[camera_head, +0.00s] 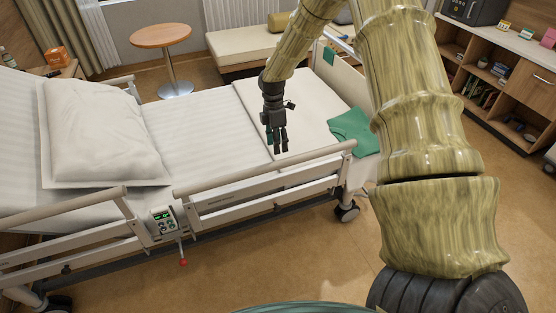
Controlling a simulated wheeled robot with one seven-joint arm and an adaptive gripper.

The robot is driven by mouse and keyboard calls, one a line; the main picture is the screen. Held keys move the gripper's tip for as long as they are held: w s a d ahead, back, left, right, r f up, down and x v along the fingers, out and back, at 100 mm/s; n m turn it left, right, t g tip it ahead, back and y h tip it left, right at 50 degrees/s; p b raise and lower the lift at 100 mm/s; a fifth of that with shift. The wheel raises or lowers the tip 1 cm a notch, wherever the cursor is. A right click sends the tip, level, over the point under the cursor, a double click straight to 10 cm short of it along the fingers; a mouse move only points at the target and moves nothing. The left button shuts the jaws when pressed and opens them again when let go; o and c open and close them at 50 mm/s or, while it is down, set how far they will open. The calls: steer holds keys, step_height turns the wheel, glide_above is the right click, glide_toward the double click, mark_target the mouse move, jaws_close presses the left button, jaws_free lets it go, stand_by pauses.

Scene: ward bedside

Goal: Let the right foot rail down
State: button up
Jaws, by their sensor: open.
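The near-side rail at the foot half of the bed, the right foot rail (265,165), stands raised. Its beige top bar runs from the middle of the bed to the foot end. My gripper (279,146) hangs fingers down above the bed, just beyond this rail in the picture, apart from it as far as I can tell. The fingers are open and empty. A control panel (163,221) with a green display sits on the bed side between the two near rails. A lever with a red knob (183,262) hangs below it.
The near head rail (70,205) is also raised. A pillow (100,130) lies at the head end, and a green cloth (353,129) at the foot end. A round table (160,37) and a padded bench (240,48) stand behind. The floor (265,270) before the bed is clear.

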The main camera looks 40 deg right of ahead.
mark_target(277, 162)
steer(key=f, duration=0.2)
steer(key=f+p, duration=0.1)
steer(key=f, duration=0.4)
steer(key=shift+s+a+f+p, duration=0.35)
steer(key=shift+s, duration=0.05)
steer(key=shift+d+f, duration=0.1)
steer(key=shift+f, duration=0.45)
steer(key=shift+s, duration=0.1)
jaws_close()
